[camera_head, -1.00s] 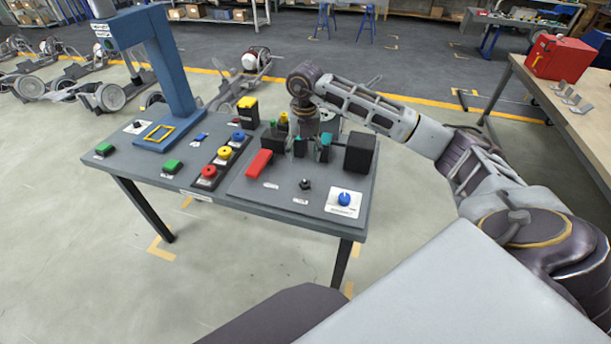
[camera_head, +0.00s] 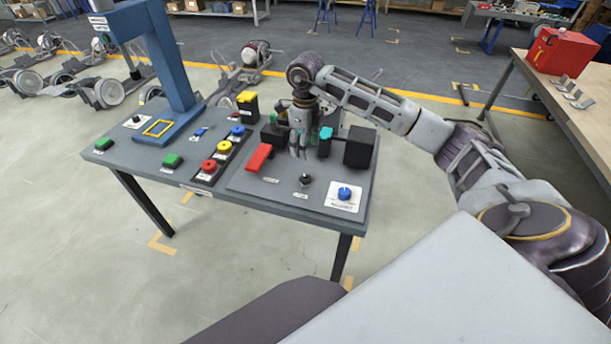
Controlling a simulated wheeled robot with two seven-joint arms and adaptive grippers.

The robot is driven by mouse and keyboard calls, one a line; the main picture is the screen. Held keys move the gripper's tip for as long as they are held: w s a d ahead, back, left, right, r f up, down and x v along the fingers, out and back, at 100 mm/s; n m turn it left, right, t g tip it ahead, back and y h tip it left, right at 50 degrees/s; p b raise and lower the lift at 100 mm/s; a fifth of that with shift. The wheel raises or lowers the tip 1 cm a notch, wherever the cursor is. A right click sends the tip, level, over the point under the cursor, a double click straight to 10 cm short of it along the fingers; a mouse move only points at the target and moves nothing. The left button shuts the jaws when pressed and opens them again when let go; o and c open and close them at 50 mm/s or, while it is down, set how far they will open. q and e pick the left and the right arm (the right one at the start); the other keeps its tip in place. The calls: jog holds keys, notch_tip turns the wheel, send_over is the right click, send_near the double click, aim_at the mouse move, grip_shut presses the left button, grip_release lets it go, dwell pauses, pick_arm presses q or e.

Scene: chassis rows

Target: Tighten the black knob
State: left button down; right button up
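The black knob (camera_head: 305,180) is a small round knob on the grey raised panel (camera_head: 240,186) at the right part of the table, left of the blue knob. My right arm reaches in from the right and its gripper (camera_head: 298,152) points down over the panel, behind the black knob and apart from it. The fingers are small and overlap the dark and teal parts behind them, so their opening is unclear. My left gripper is out of view.
A blue knob (camera_head: 344,192) sits on a white plate near the panel's right corner. A red handle (camera_head: 259,157), a black block (camera_head: 360,148) and a teal-topped part (camera_head: 326,134) are close around my gripper. A blue post (camera_head: 170,70) rises at the left.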

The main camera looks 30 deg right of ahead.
aim_at(306, 177)
jog(key=n, duration=0.9)
jog(key=shift+d, duration=0.1)
jog(key=shift+s+f, duration=0.1)
jog(key=shift+f, duration=0.1)
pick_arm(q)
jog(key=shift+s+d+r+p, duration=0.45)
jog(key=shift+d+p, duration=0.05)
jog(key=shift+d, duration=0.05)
pick_arm(e)
jog(key=shift+f, duration=6.7)
jog(key=c, duration=1)
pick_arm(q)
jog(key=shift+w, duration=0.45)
